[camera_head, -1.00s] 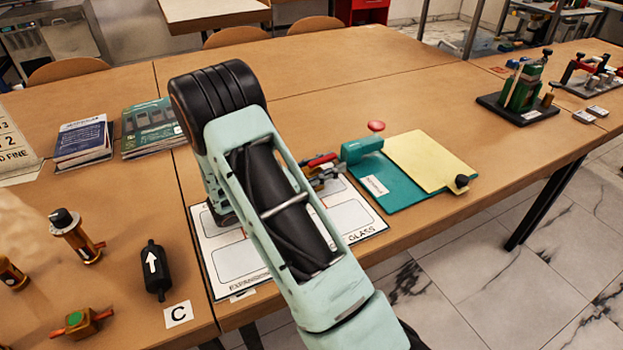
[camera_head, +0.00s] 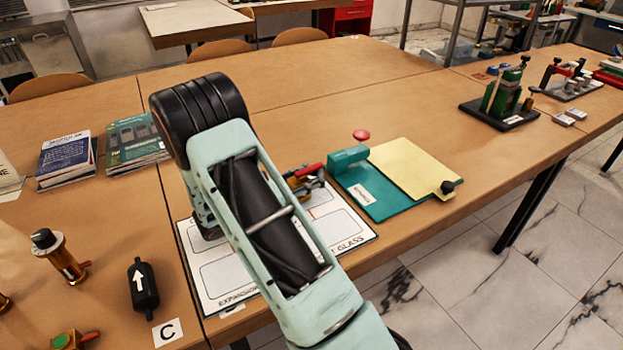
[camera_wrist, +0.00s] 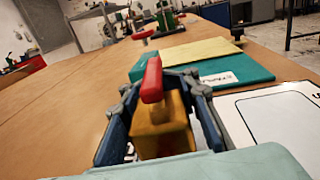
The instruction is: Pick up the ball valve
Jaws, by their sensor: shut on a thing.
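The ball valve has a square brass-coloured body (camera_wrist: 160,138) and a red lever handle (camera_wrist: 152,82). My gripper (camera_wrist: 161,86) is shut on the body, with one blue-grey finger on each side of it. The handle stands up between the fingers in the wrist view. In the head view my gripper (camera_head: 306,184) is partly behind my arm, over the far part of the white printed sheet (camera_head: 345,222). The red handle (camera_head: 309,170) shows there too. The valve's underside is hidden, so I cannot tell whether it touches the sheet.
A teal board (camera_head: 385,205) with a yellow pad (camera_head: 415,165) lies right of the sheet. Books (camera_head: 66,160) lie behind. The table's middle back is clear.

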